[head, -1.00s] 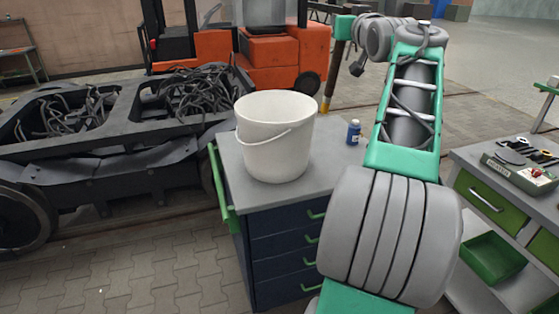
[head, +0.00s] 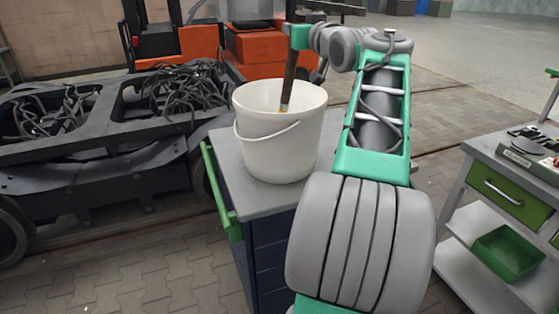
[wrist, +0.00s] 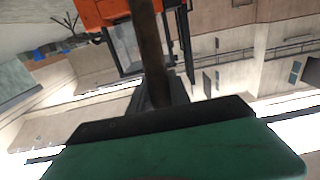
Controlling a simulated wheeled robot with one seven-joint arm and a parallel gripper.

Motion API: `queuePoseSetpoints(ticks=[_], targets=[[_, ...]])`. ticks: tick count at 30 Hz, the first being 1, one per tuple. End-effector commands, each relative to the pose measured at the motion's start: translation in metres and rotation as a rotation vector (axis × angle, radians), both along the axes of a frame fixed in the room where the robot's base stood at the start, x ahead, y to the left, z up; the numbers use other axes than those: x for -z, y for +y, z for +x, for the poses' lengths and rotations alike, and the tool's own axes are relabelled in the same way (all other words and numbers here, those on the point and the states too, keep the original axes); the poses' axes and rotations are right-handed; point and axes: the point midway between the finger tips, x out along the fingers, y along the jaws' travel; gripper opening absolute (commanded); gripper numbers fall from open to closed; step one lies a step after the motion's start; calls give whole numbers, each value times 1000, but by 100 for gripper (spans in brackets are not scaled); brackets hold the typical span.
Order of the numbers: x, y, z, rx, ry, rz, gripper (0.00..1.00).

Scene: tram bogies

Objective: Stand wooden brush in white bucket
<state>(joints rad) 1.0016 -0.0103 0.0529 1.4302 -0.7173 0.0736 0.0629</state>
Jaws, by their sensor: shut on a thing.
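The white bucket (head: 270,150) stands upright on the grey top of a dark blue drawer cabinet, its wire handle hanging at the front. My gripper (head: 299,37) is above the bucket's back right rim, shut on the wooden brush (head: 289,82). The brush hangs nearly upright, slightly tilted, with its yellowish lower part within the bucket's opening. Its lowest end and any contact with the bucket floor are hidden by the front wall. In the wrist view the brown handle (wrist: 150,45) runs up from between the dark fingers (wrist: 157,98).
The cabinet top (head: 228,150) has a green rail at its left. A dark bogie with cables (head: 100,135) stands at left, an orange forklift (head: 255,48) behind. A workbench with green drawers (head: 505,190) is at right.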

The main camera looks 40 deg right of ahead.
Motion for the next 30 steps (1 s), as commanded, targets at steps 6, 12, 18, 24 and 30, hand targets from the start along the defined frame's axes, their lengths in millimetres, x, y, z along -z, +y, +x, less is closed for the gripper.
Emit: queuePoseSetpoints(ticks=[6, 12, 18, 24, 30], targets=[[13, -1, 0, 1, 0, 2, 0], [72, 1, 1, -1, 2, 6, 0], [120, 1, 1, -2, 1, 3, 0], [146, 1, 1, -2, 1, 2, 0], [178, 2, 1, -3, 0, 0, 0]])
